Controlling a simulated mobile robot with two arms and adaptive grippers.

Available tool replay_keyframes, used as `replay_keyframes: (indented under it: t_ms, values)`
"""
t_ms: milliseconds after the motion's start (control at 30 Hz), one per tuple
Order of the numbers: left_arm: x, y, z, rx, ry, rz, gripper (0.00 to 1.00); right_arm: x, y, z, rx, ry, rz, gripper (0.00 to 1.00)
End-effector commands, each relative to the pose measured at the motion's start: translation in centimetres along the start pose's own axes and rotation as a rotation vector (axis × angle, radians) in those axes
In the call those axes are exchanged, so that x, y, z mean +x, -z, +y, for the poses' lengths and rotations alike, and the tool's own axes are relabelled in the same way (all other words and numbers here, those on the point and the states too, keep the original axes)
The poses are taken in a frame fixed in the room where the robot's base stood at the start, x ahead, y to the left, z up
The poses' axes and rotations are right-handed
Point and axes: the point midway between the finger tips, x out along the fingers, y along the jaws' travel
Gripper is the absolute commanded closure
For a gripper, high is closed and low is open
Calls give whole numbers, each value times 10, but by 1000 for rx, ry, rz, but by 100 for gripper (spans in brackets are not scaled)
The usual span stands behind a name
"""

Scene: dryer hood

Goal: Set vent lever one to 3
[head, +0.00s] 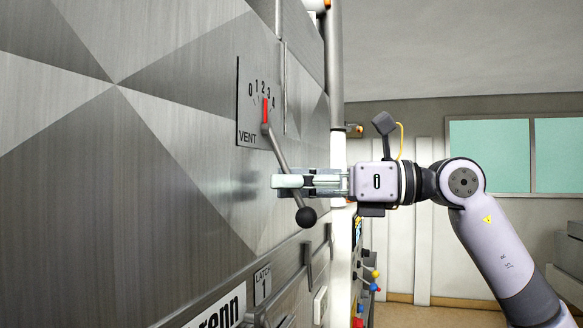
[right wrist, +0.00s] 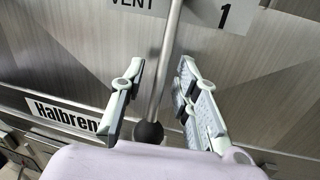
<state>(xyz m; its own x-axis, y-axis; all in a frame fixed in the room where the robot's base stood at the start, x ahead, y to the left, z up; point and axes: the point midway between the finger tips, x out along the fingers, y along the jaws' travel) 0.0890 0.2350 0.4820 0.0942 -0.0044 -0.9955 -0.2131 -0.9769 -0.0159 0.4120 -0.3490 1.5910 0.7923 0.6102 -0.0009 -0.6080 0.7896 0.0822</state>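The vent lever (head: 280,155) is a grey rod with a black ball knob (head: 306,217), on a steel panel. Its red pointer (head: 265,110) stands near the 2 and 3 marks of the VENT scale plate (head: 246,122); the exact setting is hard to tell. The rod slants down to the right. My right gripper (head: 290,181) is at the lower rod, above the knob. In the right wrist view, the rod (right wrist: 164,70) runs between the open fingers (right wrist: 162,80) with gaps showing on both sides. The knob (right wrist: 148,132) sits near the palm. My left gripper is out of view.
The steel panel (head: 190,120) fills the left side. A LATCH 1 label (head: 263,284) and a handle (head: 307,262) are below the lever. A vertical pipe (head: 335,70) and coloured knobs (head: 374,287) are at the panel's right edge. Open room lies to the right.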

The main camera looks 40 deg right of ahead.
Motion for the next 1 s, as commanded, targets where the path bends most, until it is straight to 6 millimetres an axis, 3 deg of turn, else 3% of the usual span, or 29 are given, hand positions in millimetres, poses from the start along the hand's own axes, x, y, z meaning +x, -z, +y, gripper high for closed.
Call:
replay_keyframes:
  t_ms: [333,767,1000]
  values:
    - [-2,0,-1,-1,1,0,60,4,0,0,0,0,-1,72]
    - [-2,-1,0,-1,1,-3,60,3,0,0,0,-1,-1,100]
    - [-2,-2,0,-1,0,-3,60,3,0,0,0,0,-1,100]
